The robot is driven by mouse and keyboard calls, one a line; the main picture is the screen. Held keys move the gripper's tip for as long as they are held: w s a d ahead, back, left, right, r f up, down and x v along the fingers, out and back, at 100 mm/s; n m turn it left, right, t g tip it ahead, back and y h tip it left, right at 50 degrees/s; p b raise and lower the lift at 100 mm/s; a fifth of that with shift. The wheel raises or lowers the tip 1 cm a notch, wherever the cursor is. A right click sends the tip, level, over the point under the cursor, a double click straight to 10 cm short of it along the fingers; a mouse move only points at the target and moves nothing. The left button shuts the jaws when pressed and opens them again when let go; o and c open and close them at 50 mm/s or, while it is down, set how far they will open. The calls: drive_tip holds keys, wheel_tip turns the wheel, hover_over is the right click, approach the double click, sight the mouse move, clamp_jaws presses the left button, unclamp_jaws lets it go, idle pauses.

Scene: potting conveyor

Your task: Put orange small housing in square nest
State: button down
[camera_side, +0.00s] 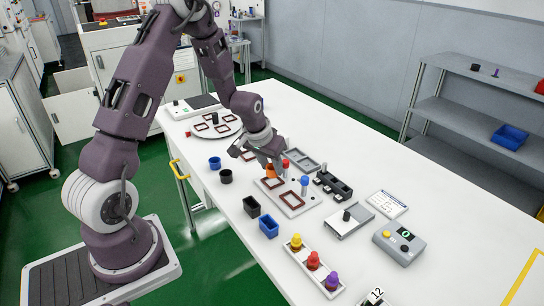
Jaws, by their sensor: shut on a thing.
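The orange small housing (269,172) is between the fingers of my gripper (265,163), which is shut on it. My gripper points down over the far left part of a pale nest plate (305,209). This plate carries brown-red square frames, a far one (272,184) and a near one (291,200). The orange housing shows just beyond the far frame. I cannot tell whether it touches the plate, and my fingers hide part of it.
A red-topped peg (285,163) and a blue-topped peg (305,181) stand close to my gripper. A black block (332,186) lies to the right. Blue (268,227) and black (251,206) square cups stand near the left edge.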

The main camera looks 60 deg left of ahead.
drive_tip(key=shift+f, duration=0.8)
drive_tip(key=shift+f, duration=0.55)
drive_tip(key=c, duration=0.9)
unclamp_jaws()
drive_tip(key=s+d+r+m+t, duration=0.1)
drive_tip(key=s+d+r, duration=0.35)
drive_tip(key=r, duration=0.45)
drive_tip(key=s+d+r+m, duration=0.1)
drive_tip(key=s+d+r, duration=0.3)
drive_tip(key=r, duration=0.6)
drive_tip(key=s+d+r+m, duration=0.1)
drive_tip(key=s+d+r, duration=0.1)
drive_tip(key=s, duration=0.3)
drive_tip(key=s+d+r+h, duration=0.1)
drive_tip(key=s+d+r, duration=0.1)
drive_tip(key=s+d, duration=0.2)
drive_tip(key=s+d+r+m, duration=0.1)
drive_tip(key=s+d+r, duration=0.1)
drive_tip(key=s, duration=0.6)
drive_tip(key=shift+s+d+r+m+t+h, duration=0.1)
drive_tip(key=shift+d+r+m+t+h, duration=0.05)
drive_tip(key=shift+d, duration=0.25)
drive_tip(key=shift+s+d+r+m+t+h, duration=0.1)
drive_tip(key=shift+d+r+m+t+h, duration=0.05)
drive_tip(key=shift+d, duration=0.2)
